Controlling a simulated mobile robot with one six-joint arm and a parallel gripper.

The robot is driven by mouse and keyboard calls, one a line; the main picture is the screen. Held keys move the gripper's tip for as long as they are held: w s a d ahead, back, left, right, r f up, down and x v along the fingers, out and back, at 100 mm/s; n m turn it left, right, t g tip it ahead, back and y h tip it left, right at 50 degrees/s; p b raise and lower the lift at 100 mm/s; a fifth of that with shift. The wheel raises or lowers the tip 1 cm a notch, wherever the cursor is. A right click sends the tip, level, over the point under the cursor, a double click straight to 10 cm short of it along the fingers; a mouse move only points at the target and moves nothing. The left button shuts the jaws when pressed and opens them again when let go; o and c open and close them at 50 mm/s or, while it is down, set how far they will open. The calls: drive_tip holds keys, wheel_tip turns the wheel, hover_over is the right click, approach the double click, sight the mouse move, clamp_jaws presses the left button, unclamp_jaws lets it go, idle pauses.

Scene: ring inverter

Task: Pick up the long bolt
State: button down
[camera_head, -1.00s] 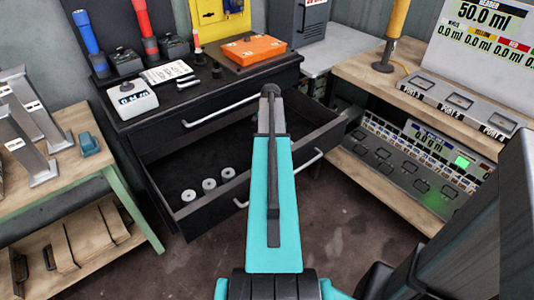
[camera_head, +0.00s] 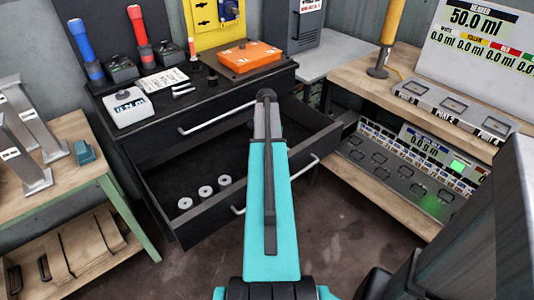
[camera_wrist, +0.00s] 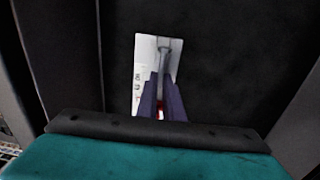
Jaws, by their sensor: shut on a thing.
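In the wrist view my gripper (camera_wrist: 162,80) has its two dark fingers closed on a grey metal bolt (camera_wrist: 163,58). The bolt's wider head points away from the gripper. A white card with printing (camera_wrist: 145,55) lies behind the bolt on a dark surface. In the head view my arm reaches over the open black drawer, and my gripper and the held bolt are hidden behind the arm.
Three pale rings (camera_head: 205,192) lie at the left in the open drawer (camera_head: 160,210). A wooden shelf unit (camera_head: 350,80) stands right.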

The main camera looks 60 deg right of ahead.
wheel_tip(320, 180, up, 9)
idle(0.5)
idle(0.5)
